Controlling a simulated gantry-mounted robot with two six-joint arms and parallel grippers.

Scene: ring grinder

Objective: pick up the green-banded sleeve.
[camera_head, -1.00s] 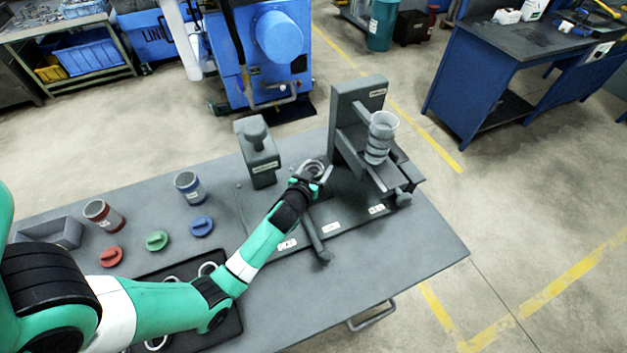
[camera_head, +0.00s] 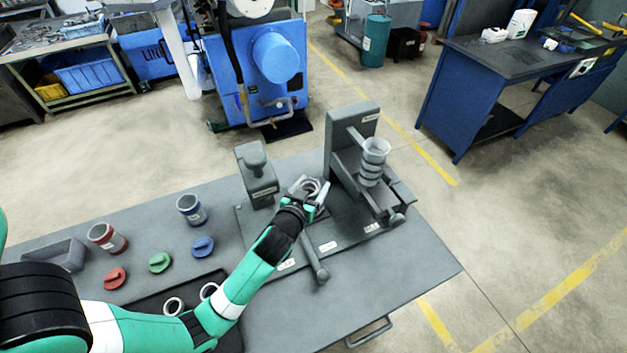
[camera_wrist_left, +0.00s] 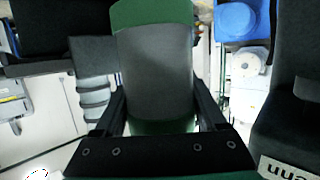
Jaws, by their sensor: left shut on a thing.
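The green-banded sleeve (camera_wrist_left: 155,72) fills the middle of the left wrist view, a grey cylinder with a green band at each end. My left gripper (camera_wrist_left: 160,108) is shut on it, one finger on each side. In the head view my left gripper (camera_head: 314,200) is on the dark base plate's area, between the grey block and the tall stand. The sleeve shows there only as a small greyish ring shape (camera_head: 304,186), mostly hidden by the gripper. I cannot tell whether its base touches anything. My right gripper is not in view.
A grey block (camera_head: 256,178) stands left. A handle bar (camera_head: 315,262) lies in front.

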